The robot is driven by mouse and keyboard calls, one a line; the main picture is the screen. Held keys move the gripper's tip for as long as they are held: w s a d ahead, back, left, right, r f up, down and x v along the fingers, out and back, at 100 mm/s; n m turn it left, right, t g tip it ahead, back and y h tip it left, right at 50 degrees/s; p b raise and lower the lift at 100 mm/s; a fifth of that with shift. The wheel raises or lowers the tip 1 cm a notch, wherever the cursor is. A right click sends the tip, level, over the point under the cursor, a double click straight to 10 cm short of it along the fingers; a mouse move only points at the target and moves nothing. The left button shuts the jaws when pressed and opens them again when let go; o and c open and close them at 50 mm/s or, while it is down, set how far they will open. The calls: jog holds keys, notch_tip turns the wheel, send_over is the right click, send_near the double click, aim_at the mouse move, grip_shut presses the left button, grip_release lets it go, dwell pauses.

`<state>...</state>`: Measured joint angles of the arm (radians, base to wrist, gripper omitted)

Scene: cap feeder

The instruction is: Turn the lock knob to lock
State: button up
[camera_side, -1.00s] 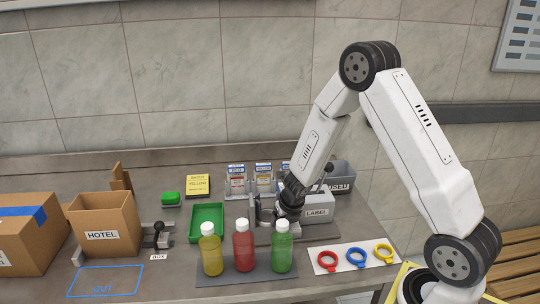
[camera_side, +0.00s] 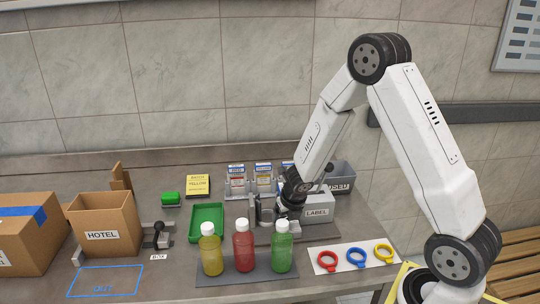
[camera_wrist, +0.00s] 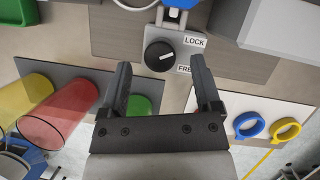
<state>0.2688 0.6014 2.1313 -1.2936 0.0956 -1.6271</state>
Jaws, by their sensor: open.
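The lock knob (camera_wrist: 160,56) is a round black knob on a grey plate in the wrist view. Its white pointer line points right and slightly up, between the LOCK label (camera_wrist: 194,42) above and the partly hidden FREE label (camera_wrist: 184,69) below. My gripper (camera_wrist: 160,64) is open and empty, with one finger on each side of the knob's lower part in the picture. I cannot tell how far above the knob the fingertips are. In the side view my gripper (camera_side: 272,212) is behind the bottles, and the knob cannot be made out there.
Red (camera_side: 244,247), yellow (camera_side: 211,256) and green (camera_side: 281,253) bottles stand on a dark mat in front of my gripper. A grey LABEL bin (camera_side: 318,212) is close on its right. A green tray (camera_side: 207,222) lies to the left. Coloured rings lie on a white card (camera_side: 342,268).

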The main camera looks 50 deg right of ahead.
jog(key=shift+v, duration=2.9)
jog(key=s+a+r+m, duration=0.1)
jog(key=a+m, duration=0.1)
jog(key=m, duration=0.3)
jog(key=s+a+r+m, duration=0.1)
jog(key=s+m, duration=0.1)
jog(key=m, duration=0.3)
jog(key=s+a+r+m, duration=0.1)
jog(key=a+m, duration=0.1)
jog(key=m, duration=0.4)
jog(key=shift+s+a+g+y, duration=0.25)
jog(key=shift+a+g+y, duration=0.1)
jog(key=shift+g+y, duration=0.05)
jog(key=m, duration=0.1)
jog(key=s+a+m, duration=0.1)
jog(key=m, duration=0.1)
jog(key=s+a+m, duration=0.1)
jog(key=m, duration=0.1)
jog(key=shift+a+r, duration=0.1)
jog(key=shift+r, duration=0.25)
jog(key=s+a+m+y, duration=0.1)
jog(key=s+a+m, duration=0.3)
jog(key=m, duration=0.5)
jog(key=shift+s+r+g, duration=0.25)
jog(key=shift+s+g, duration=0.05)
